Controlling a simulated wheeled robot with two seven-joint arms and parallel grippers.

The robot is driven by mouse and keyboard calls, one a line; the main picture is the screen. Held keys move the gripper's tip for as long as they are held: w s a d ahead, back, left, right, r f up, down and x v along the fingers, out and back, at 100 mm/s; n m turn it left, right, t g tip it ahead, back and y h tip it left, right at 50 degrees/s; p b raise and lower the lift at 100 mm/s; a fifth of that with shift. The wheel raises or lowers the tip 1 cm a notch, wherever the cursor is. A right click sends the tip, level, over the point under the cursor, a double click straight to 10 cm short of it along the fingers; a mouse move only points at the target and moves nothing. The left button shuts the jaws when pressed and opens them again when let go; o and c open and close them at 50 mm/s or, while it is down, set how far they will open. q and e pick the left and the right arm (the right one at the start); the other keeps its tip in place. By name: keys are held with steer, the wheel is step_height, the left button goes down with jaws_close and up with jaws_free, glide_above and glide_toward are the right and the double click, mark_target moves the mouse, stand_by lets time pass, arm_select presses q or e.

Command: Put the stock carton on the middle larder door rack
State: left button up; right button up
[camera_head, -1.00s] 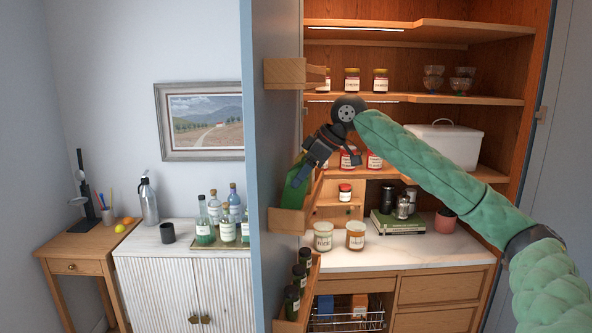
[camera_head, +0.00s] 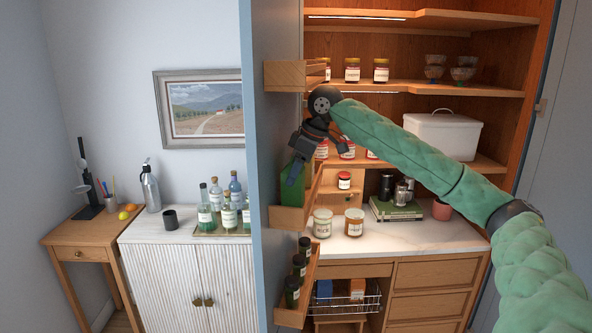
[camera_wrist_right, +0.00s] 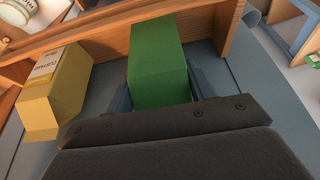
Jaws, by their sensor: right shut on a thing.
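The stock carton is a green box (camera_head: 290,186), nearly upright at the middle larder door rack (camera_head: 288,218). Its lower end is at the rack's wooden rim; I cannot tell whether it rests on the rack floor. My right gripper (camera_head: 295,172) comes from above and is shut on the carton. In the right wrist view the green carton (camera_wrist_right: 158,60) sits between the blue-grey fingers, close to a wooden rail (camera_wrist_right: 195,22). My left gripper is not in view.
A yellow carton (camera_wrist_right: 58,92) stands left of the green one in the wrist view, with a gap between. The upper door rack (camera_head: 290,75) is above; the lower rack (camera_head: 298,300) holds dark bottles. Two jars (camera_head: 354,222) stand on the counter nearby.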

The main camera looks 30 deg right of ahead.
mark_target(304, 186)
steer(key=shift+w, duration=0.1)
steer(key=o, duration=1.2)
steer(key=shift+o, duration=0.2)
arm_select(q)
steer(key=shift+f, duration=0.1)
arm_select(e)
steer(key=shift+d+r+b, duration=0.1)
steer(key=shift+r+b, duration=0.1)
steer(key=shift+b, duration=0.55)
steer(key=s+d+b, duration=0.2)
steer(key=s, duration=0.1)
steer(key=shift+d, duration=0.35)
arm_select(q)
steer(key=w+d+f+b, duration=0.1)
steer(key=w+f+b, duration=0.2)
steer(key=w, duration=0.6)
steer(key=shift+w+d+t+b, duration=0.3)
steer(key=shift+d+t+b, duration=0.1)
steer(key=shift+b, duration=0.05)
arm_select(e)
steer(key=s+d, duration=0.5)
steer(key=s, duration=0.1)
steer(key=shift+d+r, duration=0.35)
steer(key=shift+d, duration=0.05)
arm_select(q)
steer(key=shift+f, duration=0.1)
